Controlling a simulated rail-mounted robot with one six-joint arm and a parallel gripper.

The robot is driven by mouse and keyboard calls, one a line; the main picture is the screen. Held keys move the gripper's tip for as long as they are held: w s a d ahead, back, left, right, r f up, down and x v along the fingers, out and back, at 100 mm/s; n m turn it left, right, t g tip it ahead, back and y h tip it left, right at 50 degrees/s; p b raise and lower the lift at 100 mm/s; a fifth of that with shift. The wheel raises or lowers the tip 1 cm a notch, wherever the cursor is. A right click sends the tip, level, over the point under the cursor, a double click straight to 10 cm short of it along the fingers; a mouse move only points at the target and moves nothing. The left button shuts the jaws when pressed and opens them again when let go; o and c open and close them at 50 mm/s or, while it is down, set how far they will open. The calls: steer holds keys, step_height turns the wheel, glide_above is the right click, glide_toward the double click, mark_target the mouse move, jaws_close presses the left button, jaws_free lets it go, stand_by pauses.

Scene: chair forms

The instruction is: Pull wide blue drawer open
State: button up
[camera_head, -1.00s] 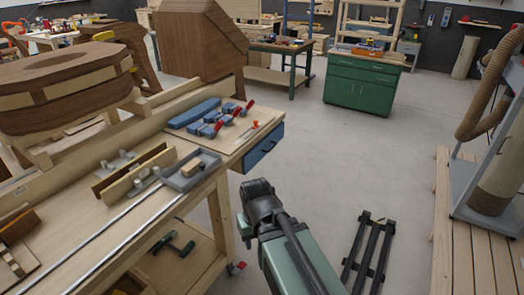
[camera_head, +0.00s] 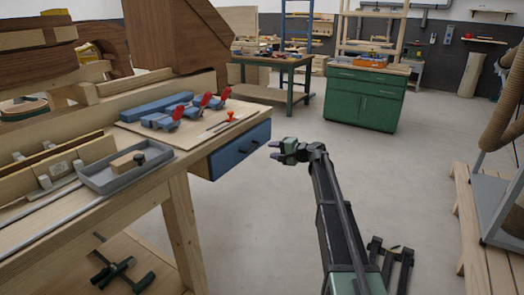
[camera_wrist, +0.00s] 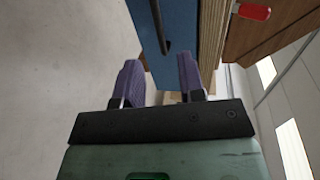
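The wide blue drawer (camera_head: 240,152) is set in the end of the wooden workbench, under its top. It looks shut, with a dark bar handle (camera_head: 249,148) on its front. My gripper (camera_head: 273,151) is just to the right of the drawer front, reaching toward it. In the wrist view my gripper (camera_wrist: 158,72) is open, with two purple fingers spread apart. The blue drawer front (camera_wrist: 176,15) lies ahead of them, and the dark handle (camera_wrist: 162,32) shows beyond and roughly between the fingertips. Nothing is held, and the fingers look apart from the handle.
Blue clamps with red handles (camera_head: 185,112) and a grey tray (camera_head: 125,168) lie on the bench top. A green cabinet (camera_head: 365,97) stands at the back. A wooden platform (camera_head: 485,225) is at the right. The floor between is clear.

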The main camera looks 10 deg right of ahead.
mark_target(252, 148)
steer(key=b+x, duration=0.2)
steer(key=x, duration=0.9)
steer(key=shift+s+f, duration=0.1)
steer(key=shift+s, duration=0.05)
jaws_close()
